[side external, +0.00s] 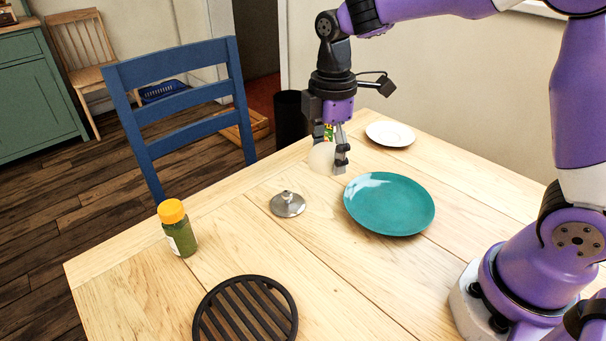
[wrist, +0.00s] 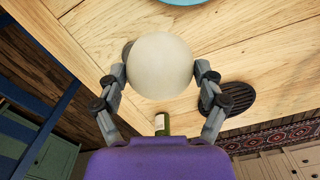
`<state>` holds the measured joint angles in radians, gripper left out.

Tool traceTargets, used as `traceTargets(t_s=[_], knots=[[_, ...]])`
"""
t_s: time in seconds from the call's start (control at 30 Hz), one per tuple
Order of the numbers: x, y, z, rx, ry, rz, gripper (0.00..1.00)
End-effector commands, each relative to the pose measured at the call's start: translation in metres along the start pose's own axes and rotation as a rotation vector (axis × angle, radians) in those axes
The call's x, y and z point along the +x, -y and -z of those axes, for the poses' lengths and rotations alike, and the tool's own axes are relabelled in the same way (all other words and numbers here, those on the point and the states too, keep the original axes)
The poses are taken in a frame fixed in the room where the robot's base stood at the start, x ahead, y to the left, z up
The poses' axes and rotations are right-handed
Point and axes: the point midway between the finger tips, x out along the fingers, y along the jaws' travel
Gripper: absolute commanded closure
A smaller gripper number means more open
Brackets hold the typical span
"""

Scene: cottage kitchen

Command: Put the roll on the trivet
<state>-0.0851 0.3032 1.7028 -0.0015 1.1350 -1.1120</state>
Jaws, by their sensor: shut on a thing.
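The roll (side external: 321,158) is a pale, cream-coloured round thing near the far edge of the table. My gripper (side external: 335,160) points down and is shut on it. In the wrist view the roll (wrist: 160,65) sits between both fingertips (wrist: 160,76). I cannot tell whether it touches the table or hangs just above it. The trivet (side external: 245,278) is a round black slatted disc at the near edge of the table, well away from my gripper and empty. It also shows in the wrist view (wrist: 241,97), right of the roll, partly hidden by a finger.
A silver lid with a knob (side external: 288,205) and a teal plate (side external: 389,204) lie between my gripper and the near side. A green jar with an orange cap (side external: 178,230) stands left. A white saucer (side external: 390,133) lies behind. A blue chair (side external: 185,90) stands at the table's far-left side.

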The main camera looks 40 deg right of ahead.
Motion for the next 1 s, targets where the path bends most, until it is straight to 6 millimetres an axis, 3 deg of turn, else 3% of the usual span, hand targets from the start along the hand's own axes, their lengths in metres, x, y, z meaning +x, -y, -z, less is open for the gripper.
traceTargets(t_s=[0.03,0.2,0.4,0.6,1.0], knots=[[0.001,0.013,0.033,-0.108,0.001,0.002,0.43],[0.004,0.066,0.12,-0.412,0.0,0.001,0.43],[0.006,0.13,0.177,-0.659,0.0,0.001,0.43],[0.015,0.159,0.196,-0.756,0.002,0.003,0.43],[0.075,0.161,0.197,-0.763,0.002,0.004,0.43]])
